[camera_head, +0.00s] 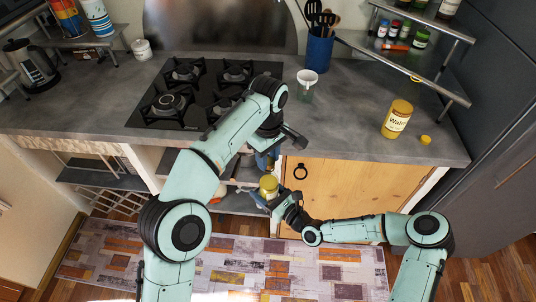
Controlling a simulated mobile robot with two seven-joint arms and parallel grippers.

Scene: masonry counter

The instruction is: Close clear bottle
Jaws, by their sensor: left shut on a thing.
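A small bottle with a yellowish top (268,187) is held up in front of the wooden cabinet, below the counter's front edge. My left gripper (266,163) comes down from above, directly over the bottle's top. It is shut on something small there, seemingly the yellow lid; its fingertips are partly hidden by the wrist. My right gripper (272,200) reaches in from the lower right and is at the bottle's body, seemingly shut around it. The bottle looks roughly upright. Whether the lid is seated on the bottle cannot be told.
A black gas hob (190,97) lies left. A metal rack (450,68) stands right.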

